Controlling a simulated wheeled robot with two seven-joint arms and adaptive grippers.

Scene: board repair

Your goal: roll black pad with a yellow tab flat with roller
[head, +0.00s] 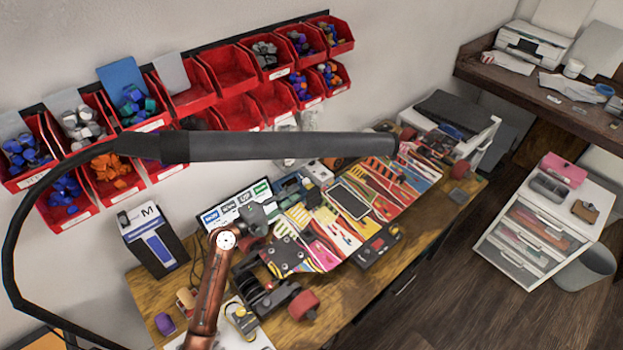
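A dark rectangular pad with a pale edge (351,201) lies on the brightly striped board (310,243) on the workbench; I cannot make out a yellow tab on it. I cannot pick out the roller with certainty among the small tools. My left arm is copper-coloured and rises from the lower left. Its dark gripper (257,215) is over the bench, left of the pad and apart from it, beside the left part of the board. Its fingers are too small and dark to tell whether they are open or shut. My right gripper is not in view.
A thick black lamp-like bar (270,147) spans above the bench. A black box with a red button (377,245) sits at the board's front edge. Red wheels (303,305) and a yellow-grey tool (241,320) are at the front left. Red bins (228,69) line the wall.

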